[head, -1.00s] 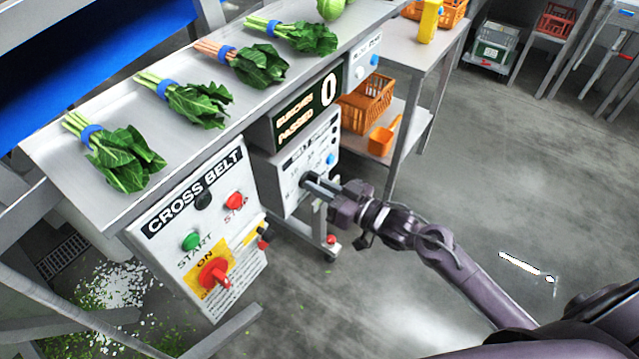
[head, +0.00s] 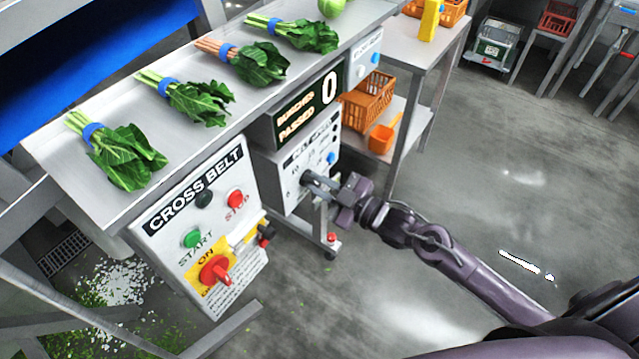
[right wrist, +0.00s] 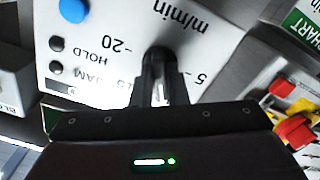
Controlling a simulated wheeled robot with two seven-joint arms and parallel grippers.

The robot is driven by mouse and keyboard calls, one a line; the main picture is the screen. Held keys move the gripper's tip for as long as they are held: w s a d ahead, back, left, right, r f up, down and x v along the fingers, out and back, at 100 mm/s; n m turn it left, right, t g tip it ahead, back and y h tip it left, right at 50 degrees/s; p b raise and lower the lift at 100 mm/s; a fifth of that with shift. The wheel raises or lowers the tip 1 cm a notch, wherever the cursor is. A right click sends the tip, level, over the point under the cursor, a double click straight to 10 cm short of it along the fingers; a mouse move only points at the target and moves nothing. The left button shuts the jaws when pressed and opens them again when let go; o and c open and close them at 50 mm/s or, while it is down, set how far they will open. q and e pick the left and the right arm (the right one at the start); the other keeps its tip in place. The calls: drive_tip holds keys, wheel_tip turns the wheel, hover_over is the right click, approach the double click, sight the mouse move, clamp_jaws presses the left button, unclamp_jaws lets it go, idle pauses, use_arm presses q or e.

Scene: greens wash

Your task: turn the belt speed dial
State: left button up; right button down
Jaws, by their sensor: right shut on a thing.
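The belt speed dial (right wrist: 160,53) is a dark round knob on a white panel (head: 290,192) below the counter display. In the right wrist view, printed marks around it include "20", "5" and "m/min". My right gripper (head: 312,183) reaches the panel from the right in the head view. Its fingers (right wrist: 160,82) are shut on the dial and hide most of it, so where the dial points cannot be read. My left gripper is not in view.
The CROSS BELT panel (head: 200,215) with a red switch (head: 214,271) stands left of the dial panel. Greens bunches (head: 190,100) lie on the steel counter above. A blue button (right wrist: 73,10) is near the dial.

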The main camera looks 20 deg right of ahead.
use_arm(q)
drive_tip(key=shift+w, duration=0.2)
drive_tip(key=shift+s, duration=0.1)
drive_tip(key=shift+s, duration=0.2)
use_arm(e)
drive_tip(key=c, duration=1.4)
unclamp_jaws()
drive_tip(key=shift+c, duration=0.2)
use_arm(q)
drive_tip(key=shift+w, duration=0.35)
use_arm(e)
drive_tip(key=v, duration=0.8)
